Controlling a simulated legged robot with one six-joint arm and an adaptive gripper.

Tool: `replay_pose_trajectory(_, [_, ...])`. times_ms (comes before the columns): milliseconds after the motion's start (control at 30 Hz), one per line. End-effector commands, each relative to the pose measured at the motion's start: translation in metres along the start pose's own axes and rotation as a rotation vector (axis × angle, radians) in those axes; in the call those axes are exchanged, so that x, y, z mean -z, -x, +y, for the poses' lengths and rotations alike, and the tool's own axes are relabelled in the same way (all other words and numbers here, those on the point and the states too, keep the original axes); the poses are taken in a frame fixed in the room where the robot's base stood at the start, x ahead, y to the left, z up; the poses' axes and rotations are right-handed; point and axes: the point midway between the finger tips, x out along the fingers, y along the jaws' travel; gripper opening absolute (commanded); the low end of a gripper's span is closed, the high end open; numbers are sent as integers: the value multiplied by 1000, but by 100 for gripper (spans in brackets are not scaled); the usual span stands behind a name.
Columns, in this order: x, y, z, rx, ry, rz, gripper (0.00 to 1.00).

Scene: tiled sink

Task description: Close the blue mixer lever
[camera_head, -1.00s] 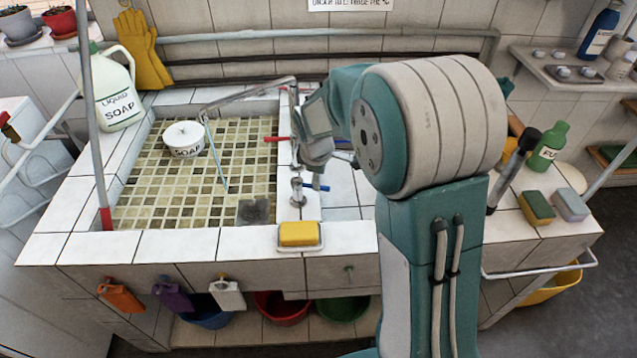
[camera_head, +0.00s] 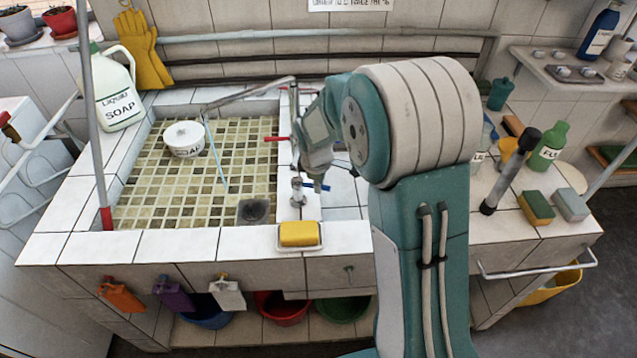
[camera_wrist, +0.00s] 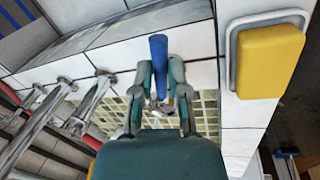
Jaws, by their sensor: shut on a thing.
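The blue mixer lever (camera_wrist: 158,55) sticks out between my gripper's fingers (camera_wrist: 160,75) in the wrist view, and the fingers are shut on it. In the head view the blue lever (camera_head: 321,187) points right from the front fixture of the mixer (camera_head: 298,190), and my gripper (camera_head: 318,176) is right over it and partly hides it. The red lever (camera_head: 276,139) sits farther back on the mixer and points left. A thin stream of water (camera_head: 215,155) runs from the spout (camera_head: 245,92) into the tiled basin (camera_head: 235,170).
A yellow soap bar (camera_head: 298,233) lies in a dish on the front ledge, close to the blue lever; it also shows in the wrist view (camera_wrist: 268,62). A round soap tub (camera_head: 184,138) stands in the basin. Sponges (camera_head: 537,207) and bottles stand on the right counter.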

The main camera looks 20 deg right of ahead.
Motion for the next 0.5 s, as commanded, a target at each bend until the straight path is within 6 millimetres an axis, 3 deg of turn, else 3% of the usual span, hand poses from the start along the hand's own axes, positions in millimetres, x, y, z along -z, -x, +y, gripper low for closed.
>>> replay_pose_trajectory(500, [0,-5,16,2,275,53,0])
